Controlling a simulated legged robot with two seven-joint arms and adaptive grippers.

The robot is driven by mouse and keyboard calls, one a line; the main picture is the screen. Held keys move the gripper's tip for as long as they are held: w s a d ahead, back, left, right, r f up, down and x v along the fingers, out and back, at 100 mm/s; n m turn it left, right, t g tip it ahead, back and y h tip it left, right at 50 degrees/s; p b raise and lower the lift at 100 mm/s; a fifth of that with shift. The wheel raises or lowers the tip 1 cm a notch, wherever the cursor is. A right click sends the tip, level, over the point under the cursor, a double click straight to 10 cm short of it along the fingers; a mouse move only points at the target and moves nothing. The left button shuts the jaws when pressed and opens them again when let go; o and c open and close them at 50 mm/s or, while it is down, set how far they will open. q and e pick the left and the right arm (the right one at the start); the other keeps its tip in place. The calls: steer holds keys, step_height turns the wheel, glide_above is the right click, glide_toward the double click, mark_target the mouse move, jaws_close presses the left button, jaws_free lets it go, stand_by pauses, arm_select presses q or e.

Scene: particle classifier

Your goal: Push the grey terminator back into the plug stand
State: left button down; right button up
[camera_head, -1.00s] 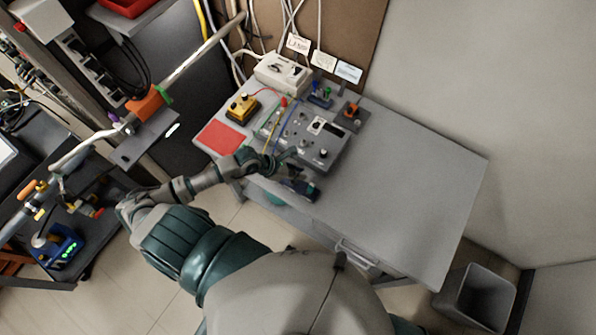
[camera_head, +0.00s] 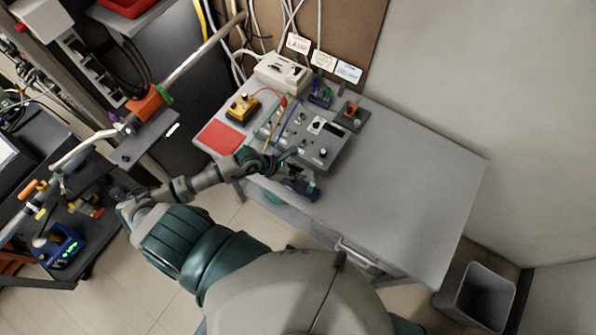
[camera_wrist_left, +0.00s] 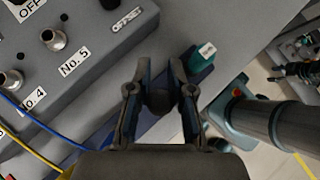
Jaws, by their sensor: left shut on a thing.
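My left gripper (camera_head: 284,166) reaches in from the left to the table's front edge, beside the grey control box (camera_head: 318,140). In the left wrist view my left gripper (camera_wrist_left: 160,82) is shut on a dark, rounded thing (camera_wrist_left: 160,102), apparently the grey terminator. What looks like the plug stand, a dark blue piece with a teal end (camera_wrist_left: 201,56) bearing a white label, lies just behind the fingers. The stand also shows in the head view (camera_head: 312,192). The fingers hide how far the terminator sits in it. My right gripper does not show clearly.
The control box with labelled sockets borders the gripper on one side. A yellow device (camera_head: 243,106), a red sheet (camera_head: 221,137) and a white box (camera_head: 283,73) stand farther along. The right half of the table (camera_head: 410,180) is clear. Cables cross beside the gripper.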

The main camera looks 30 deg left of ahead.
arm_select(q)
steer(key=shift+f+b, duration=1)
steer(key=shift+f, duration=0.45)
stand_by(0.3)
steer(key=c, duration=1)
jaws_free()
steer(key=shift+o, duration=0.2)
steer(key=v, duration=1.2)
steer(key=shift+a+f, duration=0.1)
